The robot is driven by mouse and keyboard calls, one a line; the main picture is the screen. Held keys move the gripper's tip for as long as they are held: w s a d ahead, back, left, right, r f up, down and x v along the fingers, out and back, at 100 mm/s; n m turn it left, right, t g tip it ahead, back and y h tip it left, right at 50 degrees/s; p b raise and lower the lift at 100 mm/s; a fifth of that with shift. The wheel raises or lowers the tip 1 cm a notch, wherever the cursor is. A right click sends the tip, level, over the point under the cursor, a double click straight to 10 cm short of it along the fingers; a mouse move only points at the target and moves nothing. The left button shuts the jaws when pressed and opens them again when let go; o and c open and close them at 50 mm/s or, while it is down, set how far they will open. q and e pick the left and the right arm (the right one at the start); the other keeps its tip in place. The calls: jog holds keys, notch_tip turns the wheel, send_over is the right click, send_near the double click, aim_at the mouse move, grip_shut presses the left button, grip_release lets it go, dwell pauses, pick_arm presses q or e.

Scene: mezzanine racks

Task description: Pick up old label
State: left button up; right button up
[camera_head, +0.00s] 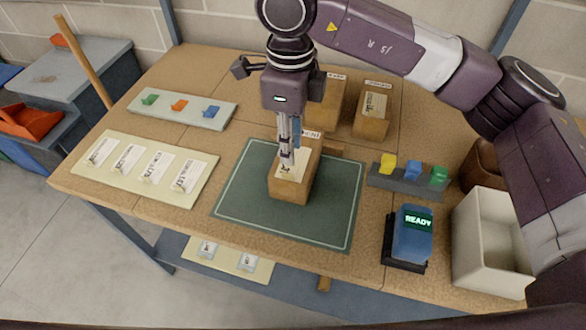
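A brown box (299,189) stands on the green mat (236,195) in the middle of the table. A white label (292,168) with dark print lies on its top and looks attached to it. My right gripper (287,154) points down at this label, its fingertips at or just above the label's surface. The fingers are close together and partly overlap in this view, so whether they grip the label's edge is unclear. The fingers hide part of the label. My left gripper is not in view.
Two more labelled boxes (371,121) stand behind. A card with several labels (121,191) and a tray with coloured clips (218,123) are at left. A rack of coloured blocks (405,184), a blue device reading READY (411,244) and a white bin (480,275) stand at right.

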aim_at(290, 174)
jog(key=shift+f, duration=0.5)
jog(key=shift+f+p, duration=0.45)
jog(key=shift+f, duration=0.3)
jog(key=shift+f+p, duration=0.6)
jog(key=shift+f, duration=0.15)
notch_tip(290, 174, down, 4)
jog(key=shift+w+r+p, duration=0.1)
jog(key=shift+r+p, duration=0.1)
jog(key=shift+p, duration=0.55)
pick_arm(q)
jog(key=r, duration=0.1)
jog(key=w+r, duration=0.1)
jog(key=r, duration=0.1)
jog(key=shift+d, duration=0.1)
pick_arm(e)
jog(key=shift+f, duration=0.35)
jog(key=shift+a, duration=0.1)
jog(key=shift+c, duration=0.6)
grip_shut()
